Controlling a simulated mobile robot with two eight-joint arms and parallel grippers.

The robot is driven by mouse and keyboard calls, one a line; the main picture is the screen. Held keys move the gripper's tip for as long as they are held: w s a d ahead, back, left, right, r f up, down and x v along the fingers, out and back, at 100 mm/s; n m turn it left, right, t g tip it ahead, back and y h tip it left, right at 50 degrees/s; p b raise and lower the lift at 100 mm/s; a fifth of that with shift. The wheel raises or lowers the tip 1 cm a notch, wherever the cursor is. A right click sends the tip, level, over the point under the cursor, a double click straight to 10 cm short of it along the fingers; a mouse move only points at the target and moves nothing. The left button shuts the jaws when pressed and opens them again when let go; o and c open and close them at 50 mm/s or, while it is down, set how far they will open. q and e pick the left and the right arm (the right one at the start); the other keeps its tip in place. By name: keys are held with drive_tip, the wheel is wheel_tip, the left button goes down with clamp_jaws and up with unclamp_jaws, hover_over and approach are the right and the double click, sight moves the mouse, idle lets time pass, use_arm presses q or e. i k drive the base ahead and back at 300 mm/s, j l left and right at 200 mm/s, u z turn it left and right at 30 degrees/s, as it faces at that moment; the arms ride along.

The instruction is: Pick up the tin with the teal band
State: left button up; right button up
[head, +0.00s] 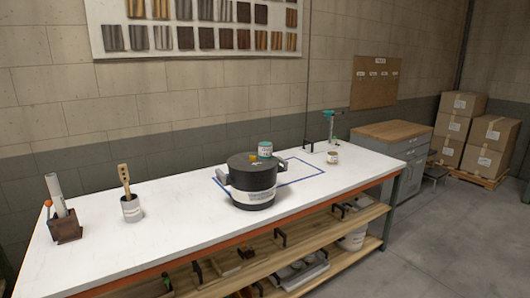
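A small white tin with a teal band (265,149) shows at the back right edge of the top of a large dark round container (253,178). I cannot tell whether it stands on that container or just behind it. Another small tin with a brownish band (333,157) stands apart on the white tabletop, further right. Neither of my grippers is in the head view.
The white workbench (170,240) has a blue outlined area (305,164) around the dark container. A grey pot with a wooden stick (132,208) and a brown holder (66,228) stand at left. A teal-topped stand (331,128) is at the back right.

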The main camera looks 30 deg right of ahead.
sight(265, 148)
drive_tip(key=i+l+u, duration=0.25)
drive_tip(key=l+u, duration=0.15)
drive_tip(key=l, duration=1.05)
drive_tip(key=l+u, duration=0.45)
drive_tip(key=l, duration=1)
drive_tip(key=i, duration=0.05)
